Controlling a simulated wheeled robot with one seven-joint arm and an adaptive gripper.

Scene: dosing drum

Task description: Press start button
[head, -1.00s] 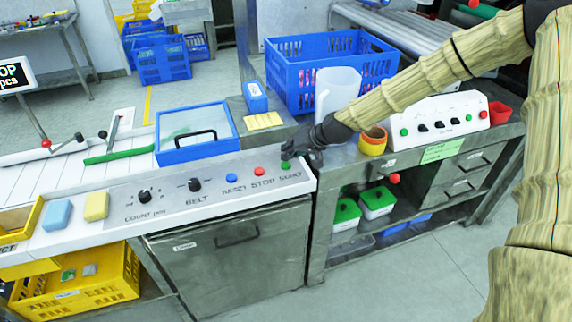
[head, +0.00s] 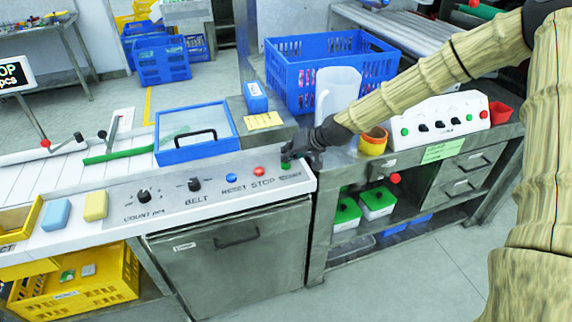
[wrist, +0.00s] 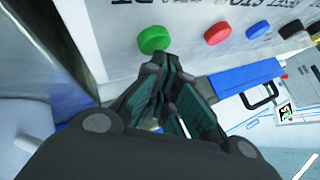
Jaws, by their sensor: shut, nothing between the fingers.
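The green start button (head: 286,166) sits at the right end of the white control panel (head: 215,203), partly hidden by my gripper in the head view. In the wrist view the green button (wrist: 153,39) shows whole, just beyond my fingertips (wrist: 158,62). My gripper (head: 290,158) is shut and empty, with its tips at or very close to the button. I cannot tell whether they touch it. The red stop button (head: 259,171) and the blue reset button (head: 232,177) are to the left of it in the head view.
A blue-framed lid with a handle (head: 197,152) lies behind the panel. A blue crate (head: 300,103) and a clear jug (head: 325,105) stand behind my gripper. A second white control box (head: 465,118) is at the right. Two black knobs (head: 195,184) are on the panel's left part.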

